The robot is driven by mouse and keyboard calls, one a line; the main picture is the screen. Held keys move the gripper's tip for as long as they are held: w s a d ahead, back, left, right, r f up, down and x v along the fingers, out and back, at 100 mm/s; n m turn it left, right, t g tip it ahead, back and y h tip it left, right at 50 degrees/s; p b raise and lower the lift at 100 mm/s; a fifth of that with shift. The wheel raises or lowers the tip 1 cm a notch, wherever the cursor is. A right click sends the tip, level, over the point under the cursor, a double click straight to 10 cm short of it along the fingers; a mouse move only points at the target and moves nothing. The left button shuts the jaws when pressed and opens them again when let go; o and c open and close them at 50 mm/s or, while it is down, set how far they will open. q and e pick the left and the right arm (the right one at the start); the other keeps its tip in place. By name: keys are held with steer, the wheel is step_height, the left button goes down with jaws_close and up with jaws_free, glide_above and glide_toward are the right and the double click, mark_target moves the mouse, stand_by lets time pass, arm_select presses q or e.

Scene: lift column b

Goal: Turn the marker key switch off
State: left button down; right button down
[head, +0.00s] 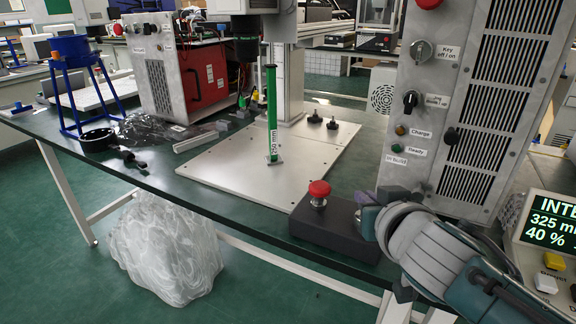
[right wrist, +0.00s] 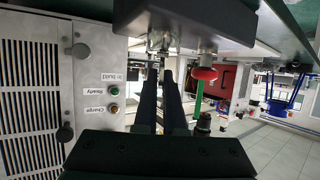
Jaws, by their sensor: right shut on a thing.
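The key switch (head: 421,51) is a round silver lock labelled "Key off / on", high on the grey cabinet front (head: 432,120) at the right of the head view. Its exact setting is too small to read. My right gripper (head: 371,204) is low in front of the cabinet, beside the emergency-stop box, well below the key switch and apart from it. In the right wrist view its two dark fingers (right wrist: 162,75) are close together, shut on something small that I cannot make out. The key switch is not clear in that view. My left gripper is out of view.
A dark box (head: 334,232) with a red mushroom button (head: 319,189) stands at the bench's front edge. Below the key switch are a black rotary knob (head: 410,101) and small lamps. A display unit (head: 550,232) stands at the right. The metal plate (head: 250,190) is mostly clear.

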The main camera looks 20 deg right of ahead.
stand_by(0.4)
steer(key=n+y+p, duration=0.2)
steer(key=shift+d+r+t+y+p, duration=0.15)
steer(key=shift+t+y+p, duration=0.15)
steer(key=shift+y, duration=0.1)
steer(key=shift+n+y+p, duration=0.35)
steer(key=shift+n+y, duration=0.55)
steer(key=shift+n, duration=0.2)
steer(key=shift+n+y, duration=0.5)
steer(key=shift+y, duration=0.1)
steer(key=shift+f+n+y+b, duration=0.3)
steer(key=shift+n+y+b, duration=0.2)
steer(key=shift+n+y, duration=0.4)
steer(key=n+g+y+b, duration=0.2)
steer(key=n+y+b, duration=0.1)
steer(key=y+b, duration=0.1)
steer(key=shift+f+n+b, duration=0.15)
steer(key=shift+n+b, duration=0.15)
steer(key=shift+b, duration=0.05)
steer(key=shift+r+n+g+y+b, duration=0.2)
steer(key=shift+n+g+y+b, duration=0.5)
steer(key=shift+b, duration=0.35)
